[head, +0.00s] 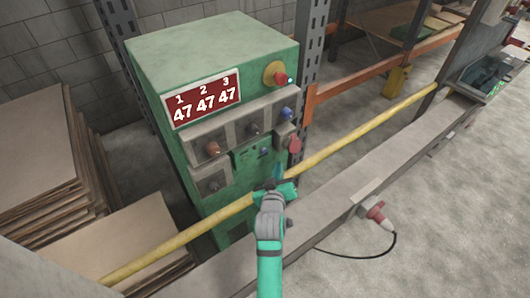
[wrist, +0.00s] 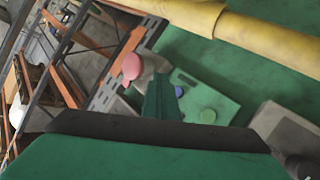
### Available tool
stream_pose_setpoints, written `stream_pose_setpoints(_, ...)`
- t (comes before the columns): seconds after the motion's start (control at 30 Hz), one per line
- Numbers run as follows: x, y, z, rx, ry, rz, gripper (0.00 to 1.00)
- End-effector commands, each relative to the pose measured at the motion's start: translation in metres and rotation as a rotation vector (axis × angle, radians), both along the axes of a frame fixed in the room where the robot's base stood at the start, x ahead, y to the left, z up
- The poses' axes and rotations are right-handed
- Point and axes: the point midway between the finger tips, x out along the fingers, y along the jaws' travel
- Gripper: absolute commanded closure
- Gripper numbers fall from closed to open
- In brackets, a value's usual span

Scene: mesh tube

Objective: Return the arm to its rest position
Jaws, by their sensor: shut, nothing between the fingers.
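My gripper (head: 278,172) is at the end of my green and grey arm, in front of the lower right part of a green control cabinet. It is shut and empty. In the wrist view its closed green fingers (wrist: 163,97) point toward the cabinet's panel (wrist: 215,85), with a blue and a green button close by. A pink-red knob (wrist: 131,66) is left of the fingertips there; it shows in the head view as a red knob (head: 295,145). No contact with the cabinet can be made out.
A yellow pipe (head: 345,137) crosses in front of the cabinet (head: 215,45), close to my arm. A grey beam (head: 330,200) runs beside it, with a red plug (head: 378,213) and black cable. Stacked boards (head: 35,150) stand left. Open floor (head: 450,230) lies right.

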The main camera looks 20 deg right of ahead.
Motion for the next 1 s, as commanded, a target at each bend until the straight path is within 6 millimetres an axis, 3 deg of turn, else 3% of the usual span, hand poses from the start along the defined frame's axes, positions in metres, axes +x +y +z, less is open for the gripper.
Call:
stream_pose_setpoints(0.67, -0.002, 0.002, -0.002, 0.001, 0.001, 0.002, 1.00)
stream_pose_setpoints(0.83, -0.024, 0.020, -0.023, 0.019, -0.004, 0.026, 1.00)
stream_pose_setpoints(1.0, -0.071, 0.054, -0.054, 0.057, -0.021, 0.071, 1.00)
